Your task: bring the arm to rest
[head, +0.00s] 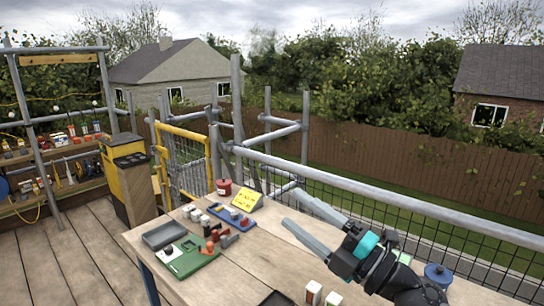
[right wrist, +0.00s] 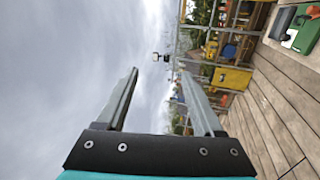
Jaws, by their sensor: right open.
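My right gripper (head: 291,208) is raised over the right part of the wooden table (head: 262,252) in the head view, its two grey fingers pointing to the upper left. The fingers are spread apart with nothing between them. The right wrist view also shows the empty right gripper (right wrist: 160,73), with sky and the yard behind its fingers. The black and teal wrist hides part of the table's right side. My left gripper is in neither view.
On the table lie a grey tray (head: 163,235), a green board (head: 188,262) with small parts, a blue tray (head: 232,217) and a yellow sign (head: 246,200). Small white-topped containers (head: 313,293) stand near the front edge. A metal rail (head: 400,206) runs behind the table.

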